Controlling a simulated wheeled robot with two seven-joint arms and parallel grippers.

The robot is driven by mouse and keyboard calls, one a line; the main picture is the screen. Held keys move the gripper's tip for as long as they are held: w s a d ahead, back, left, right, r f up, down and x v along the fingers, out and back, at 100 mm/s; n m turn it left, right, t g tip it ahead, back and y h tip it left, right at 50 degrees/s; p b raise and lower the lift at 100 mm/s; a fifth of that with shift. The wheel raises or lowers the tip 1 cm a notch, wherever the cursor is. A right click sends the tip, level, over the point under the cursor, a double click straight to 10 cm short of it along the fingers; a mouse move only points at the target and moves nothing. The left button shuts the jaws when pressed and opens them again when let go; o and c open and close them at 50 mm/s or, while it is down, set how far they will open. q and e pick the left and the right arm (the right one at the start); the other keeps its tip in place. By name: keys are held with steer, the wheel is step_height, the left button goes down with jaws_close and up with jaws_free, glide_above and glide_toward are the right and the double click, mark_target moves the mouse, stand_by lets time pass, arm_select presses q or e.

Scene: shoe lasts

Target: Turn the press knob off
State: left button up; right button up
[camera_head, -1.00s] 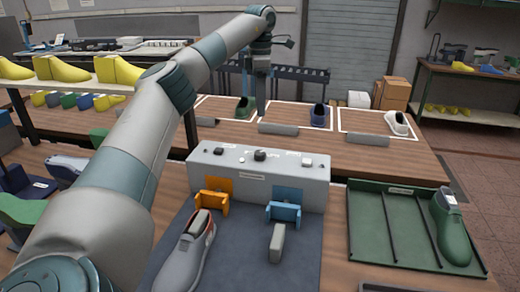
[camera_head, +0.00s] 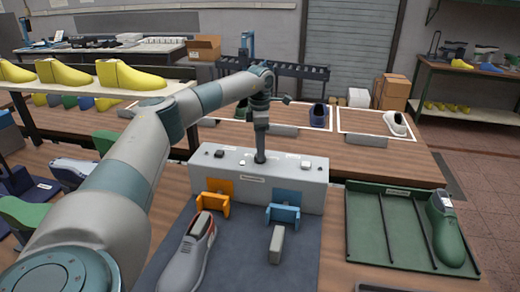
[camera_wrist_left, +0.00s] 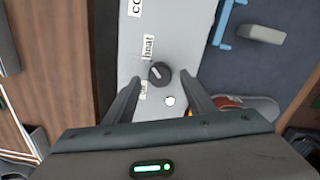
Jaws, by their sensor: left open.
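The press knob (camera_wrist_left: 159,73) is a round black dial with a light pointer mark, on top of the grey press box (camera_head: 310,180). The word "heat" is printed beside it in the left wrist view; another label near my finger is partly hidden. My left gripper (camera_head: 260,158) points straight down over the knob and largely hides it in the head view. In the left wrist view my left gripper (camera_wrist_left: 161,78) is open, with one finger on each side of the knob and a gap on both sides. I cannot tell the exact height of the fingertips. My right gripper is not in view.
Small white buttons (camera_head: 214,162) sit on the box top near the knob. Orange (camera_head: 214,197) and blue (camera_head: 283,210) clamps stand in front, with a grey shoe (camera_head: 187,250) below.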

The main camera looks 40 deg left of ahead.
arm_select(q)
steer(key=shift+f, duration=1.05)
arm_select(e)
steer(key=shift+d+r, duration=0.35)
arm_select(q)
steer(key=shift+c, duration=0.3)
steer(key=c, duration=1)
